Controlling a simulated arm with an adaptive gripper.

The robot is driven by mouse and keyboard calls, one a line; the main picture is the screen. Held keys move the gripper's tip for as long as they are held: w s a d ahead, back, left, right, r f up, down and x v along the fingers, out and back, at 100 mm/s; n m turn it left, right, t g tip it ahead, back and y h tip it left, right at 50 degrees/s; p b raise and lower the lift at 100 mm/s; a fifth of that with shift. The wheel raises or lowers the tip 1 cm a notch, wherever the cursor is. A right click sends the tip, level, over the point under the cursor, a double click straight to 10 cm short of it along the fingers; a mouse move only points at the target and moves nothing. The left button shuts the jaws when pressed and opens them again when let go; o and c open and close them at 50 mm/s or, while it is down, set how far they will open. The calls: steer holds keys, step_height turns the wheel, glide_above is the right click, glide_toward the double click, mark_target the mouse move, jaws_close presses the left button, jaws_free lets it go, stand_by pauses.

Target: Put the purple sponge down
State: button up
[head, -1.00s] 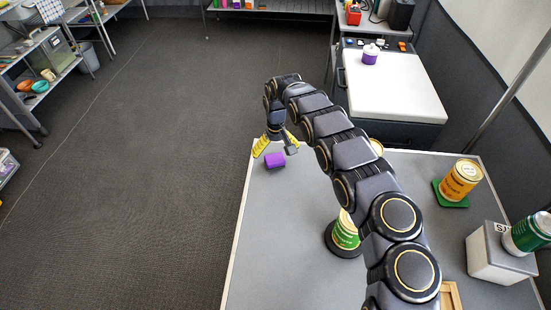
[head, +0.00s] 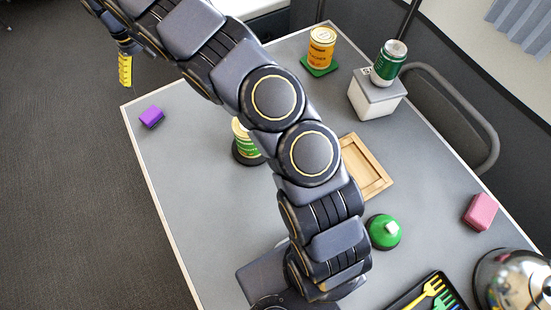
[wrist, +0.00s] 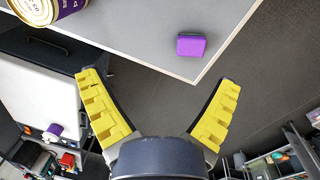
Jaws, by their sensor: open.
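The purple sponge (head: 152,116) lies on the grey table (head: 200,190) near its far left corner in the head view. In the wrist view the sponge (wrist: 191,45) rests on the table close to the edge, beyond my fingertips and apart from them. My gripper (wrist: 158,90) is open and empty, with its two yellow-padded fingers spread wide. In the head view only part of my gripper (head: 125,70) shows, past the table's far left corner and apart from the sponge.
A green-labelled can (head: 243,138) stands on a dark round base, partly behind my arm. An orange can (head: 321,47) stands on a green mat. A wooden frame (head: 366,168), green dome (head: 384,232) and pink block (head: 480,212) lie right.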

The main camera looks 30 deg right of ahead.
steer(key=s+d+r+m, duration=0.3)
steer(key=s+d+r, duration=0.7)
steer(key=s+r, duration=0.3)
steer(key=s+g+y, duration=0.1)
steer(key=s, duration=2.6)
steer(key=shift+s+f+g, duration=0.15)
steer(key=shift+s+g, duration=0.1)
steer(key=shift+g, duration=0.05)
